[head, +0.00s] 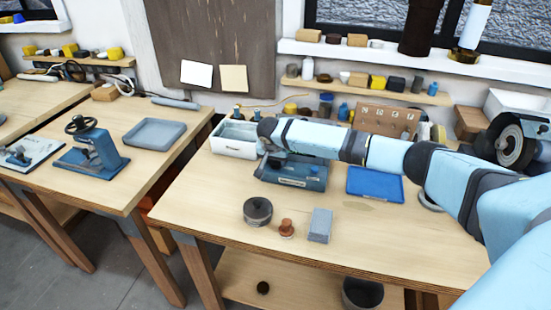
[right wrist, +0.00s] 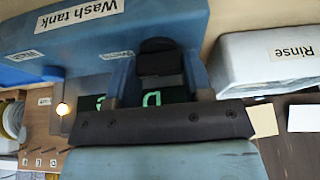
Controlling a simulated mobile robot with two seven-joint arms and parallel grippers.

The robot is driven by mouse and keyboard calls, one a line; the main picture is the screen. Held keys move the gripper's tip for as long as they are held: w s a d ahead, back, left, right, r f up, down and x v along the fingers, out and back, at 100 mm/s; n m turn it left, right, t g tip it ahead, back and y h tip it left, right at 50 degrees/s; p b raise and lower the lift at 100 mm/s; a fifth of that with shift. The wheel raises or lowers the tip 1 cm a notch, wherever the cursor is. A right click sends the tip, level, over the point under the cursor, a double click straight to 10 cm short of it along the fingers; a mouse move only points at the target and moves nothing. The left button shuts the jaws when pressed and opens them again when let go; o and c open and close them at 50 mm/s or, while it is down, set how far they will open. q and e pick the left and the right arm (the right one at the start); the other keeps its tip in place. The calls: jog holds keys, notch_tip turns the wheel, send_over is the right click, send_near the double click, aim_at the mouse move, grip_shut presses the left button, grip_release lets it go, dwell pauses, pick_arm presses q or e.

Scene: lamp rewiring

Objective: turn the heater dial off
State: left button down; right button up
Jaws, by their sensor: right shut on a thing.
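The blue wash tank (head: 307,183) stands on the workbench, partly hidden by my right arm. In the right wrist view its body (right wrist: 150,22) fills the top, with a "Wash tank" label. The black heater dial (right wrist: 160,62) sits between the fingers of my right gripper (right wrist: 160,85), which is shut on it. In the head view my right gripper (head: 268,157) is at the tank's left end, and the dial is hidden there. The dial's setting cannot be read. A small lamp (right wrist: 62,108) glows beside it. My left gripper is not in view.
A white rinse tank (head: 232,147) stands close left of the wash tank. A blue tray (head: 375,184) lies to its right. A dark round pot (head: 257,211), a small copper-coloured piece (head: 287,228) and a grey block (head: 320,225) stand in front. The bench's front right is clear.

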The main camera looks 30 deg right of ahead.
jog(key=shift+r+n+p, duration=0.2)
jog(key=shift+n+p, duration=0.2)
jog(key=shift+p, duration=0.3)
jog(key=n+y+p, duration=0.1)
jog(key=n+p, duration=0.2)
jog(key=shift+t, duration=0.4)
jog(key=shift+d+f+n+y+p, duration=0.15)
jog(key=shift+n+y+p, duration=0.25)
jog(key=shift+n+p, duration=0.65)
jog(key=shift+n+t+y+p, duration=0.3)
jog(key=shift+n+y+p, duration=0.15)
jog(key=shift+n, duration=0.8)
jog(key=o, duration=0.9)
